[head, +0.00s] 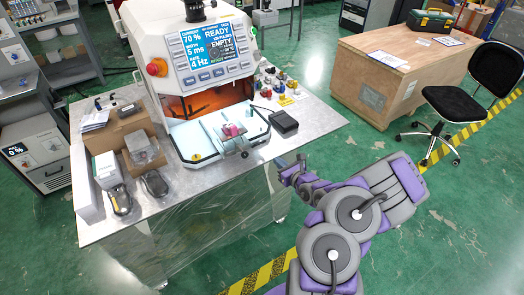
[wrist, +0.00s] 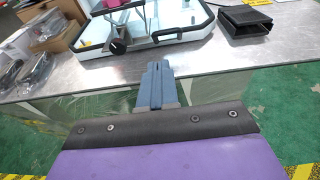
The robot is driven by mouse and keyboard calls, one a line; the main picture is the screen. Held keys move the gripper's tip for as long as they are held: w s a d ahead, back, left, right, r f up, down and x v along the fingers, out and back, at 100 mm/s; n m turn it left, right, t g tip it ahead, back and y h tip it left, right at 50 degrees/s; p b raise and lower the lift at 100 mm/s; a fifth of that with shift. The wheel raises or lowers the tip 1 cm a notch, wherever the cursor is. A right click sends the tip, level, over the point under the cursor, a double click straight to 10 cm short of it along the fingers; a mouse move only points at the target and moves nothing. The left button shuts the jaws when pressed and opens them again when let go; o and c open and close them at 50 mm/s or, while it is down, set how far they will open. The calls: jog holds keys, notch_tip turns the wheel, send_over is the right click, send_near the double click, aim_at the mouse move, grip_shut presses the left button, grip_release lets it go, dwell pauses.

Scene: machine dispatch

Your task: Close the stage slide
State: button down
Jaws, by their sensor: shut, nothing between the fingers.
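The machine (head: 205,45) stands on a metal table with a lit screen. Its stage slide (head: 215,150), a pale tray, sticks out at the front with a pink part (head: 232,130) on it. A dark knob (head: 244,154) sits at the slide's front edge. In the wrist view the slide (wrist: 185,38) lies beyond my gripper, with the dark knob (wrist: 117,46) at its near side. My gripper (head: 283,165) is shut and empty, right of the slide and apart from it, near the table's front edge. It also shows in the wrist view (wrist: 156,68).
A black box (head: 284,122) lies on the table right of the slide. Cartons (head: 128,130) and packaged items stand on the left. Small coloured parts (head: 280,85) lie behind the box. A wooden crate (head: 375,85) and a chair (head: 470,95) stand on the floor at right.

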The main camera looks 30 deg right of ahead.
jog(key=shift+b+x, duration=1.55)
jog(key=shift+x, duration=4.65)
jog(key=shift+d, duration=0.1)
jog(key=shift+d+r, duration=0.1)
